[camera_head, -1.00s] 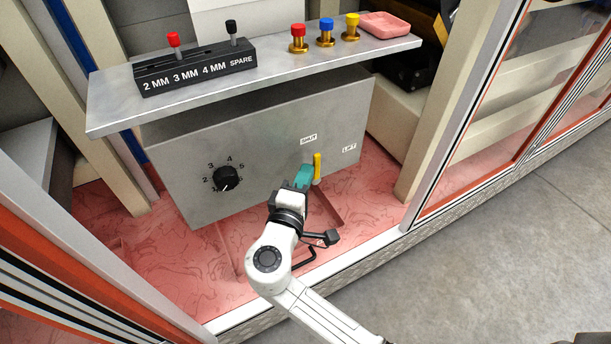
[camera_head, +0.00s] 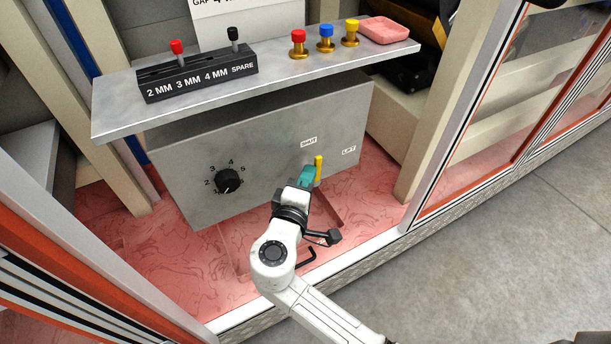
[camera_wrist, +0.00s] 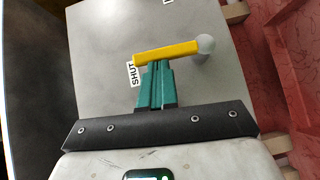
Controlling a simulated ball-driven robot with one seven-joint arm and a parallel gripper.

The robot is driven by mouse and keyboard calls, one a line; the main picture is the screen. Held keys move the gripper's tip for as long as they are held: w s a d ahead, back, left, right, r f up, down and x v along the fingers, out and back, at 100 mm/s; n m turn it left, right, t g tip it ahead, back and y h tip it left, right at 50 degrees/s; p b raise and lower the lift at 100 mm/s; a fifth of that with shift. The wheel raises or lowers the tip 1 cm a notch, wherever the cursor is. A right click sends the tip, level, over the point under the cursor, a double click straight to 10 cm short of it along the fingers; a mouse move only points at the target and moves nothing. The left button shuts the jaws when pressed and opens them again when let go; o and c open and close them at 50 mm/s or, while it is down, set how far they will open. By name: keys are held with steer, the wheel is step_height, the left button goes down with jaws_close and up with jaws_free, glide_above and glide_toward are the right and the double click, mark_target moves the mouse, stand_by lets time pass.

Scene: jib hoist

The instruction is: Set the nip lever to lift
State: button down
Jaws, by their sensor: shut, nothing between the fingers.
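The nip lever is a yellow bar (camera_head: 318,169) on the front of a grey panel (camera_head: 265,150). It stands nearly upright, under the SHUT label (camera_head: 308,142); the LIFT label (camera_head: 349,149) is farther right. My gripper (camera_head: 306,176), with teal fingers, is just left of the lever. In the wrist view the closed fingertips (camera_wrist: 157,66) are right at the side of the yellow lever (camera_wrist: 168,53), near its SHUT end; whether they touch cannot be told. The lever's round grey pivot (camera_wrist: 206,46) is clear of the fingers. Nothing is held.
A black dial (camera_head: 228,181) is on the panel's left. A black hex key (camera_head: 306,257) lies below by my arm.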

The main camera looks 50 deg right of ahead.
steer(key=s+d+f+m+y+p, duration=0.1)
steer(key=d+m+y+p, duration=0.6)
steer(key=p, duration=1)
steer(key=s+y, duration=0.1)
steer(key=y, duration=0.2)
steer(key=shift+s+d, duration=0.2)
steer(key=shift+d, duration=0.15)
steer(key=shift+s+d+f, duration=0.1)
steer(key=shift+f, duration=0.05)
steer(key=w+d+r+p+v, duration=0.1)
steer(key=p+v, duration=0.3)
steer(key=v, duration=0.9)
steer(key=shift+w+d+r, duration=0.15)
steer(key=shift+w+r, duration=0.25)
steer(key=shift+r, duration=0.2)
